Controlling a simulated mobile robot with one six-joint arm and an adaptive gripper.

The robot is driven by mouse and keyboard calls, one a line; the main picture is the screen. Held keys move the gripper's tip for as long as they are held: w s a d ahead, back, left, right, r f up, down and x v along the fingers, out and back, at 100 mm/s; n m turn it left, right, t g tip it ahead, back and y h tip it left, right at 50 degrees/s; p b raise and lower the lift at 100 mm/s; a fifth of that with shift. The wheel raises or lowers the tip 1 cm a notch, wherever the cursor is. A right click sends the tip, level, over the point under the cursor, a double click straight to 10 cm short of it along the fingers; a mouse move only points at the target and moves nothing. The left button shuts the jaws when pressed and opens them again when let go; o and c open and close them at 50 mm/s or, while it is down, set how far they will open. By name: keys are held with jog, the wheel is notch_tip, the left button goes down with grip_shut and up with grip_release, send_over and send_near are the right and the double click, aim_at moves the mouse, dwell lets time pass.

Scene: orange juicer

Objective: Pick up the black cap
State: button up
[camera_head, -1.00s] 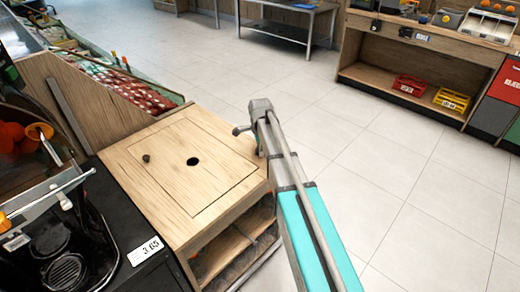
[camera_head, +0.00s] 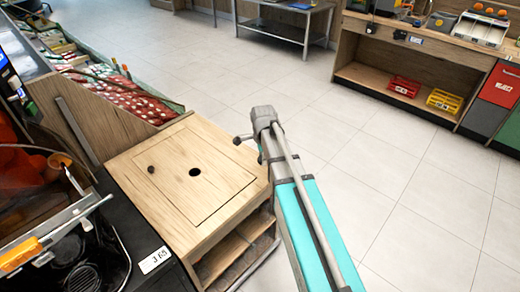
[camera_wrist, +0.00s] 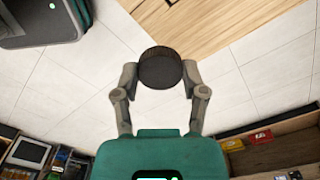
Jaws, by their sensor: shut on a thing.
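The black cap (camera_wrist: 160,68), round with a ribbed edge, sits between the two fingers of my gripper (camera_wrist: 160,78) in the wrist view. The fingers touch it on both sides and hold it above the floor beside the wooden counter. In the head view my gripper (camera_head: 242,140) is at the counter's right edge, small and partly hidden by my wrist; the held cap is hard to make out there. A small dark round piece (camera_head: 152,169) lies on the wooden counter top (camera_head: 215,195), left of a round black hole (camera_head: 195,172).
The juicer (camera_head: 75,250) with an orange handle stands at the left, close to the counter. A produce display (camera_head: 120,95) is behind. A metal table (camera_head: 290,25) and a wooden shelf with red (camera_head: 405,86) and yellow crates (camera_head: 445,101) stand farther back. Open tiled floor lies to the right.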

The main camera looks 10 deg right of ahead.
jog(key=s, duration=0.1)
jog(key=s+r+p, duration=0.1)
jog(key=s, duration=0.1)
jog(key=s+r, duration=0.1)
jog(key=s, duration=0.1)
jog(key=shift+s+r+p, duration=0.1)
jog(key=shift+r+p, duration=0.05)
jog(key=shift+p, duration=0.15)
dwell(0.5)
jog(key=shift+d, duration=0.15)
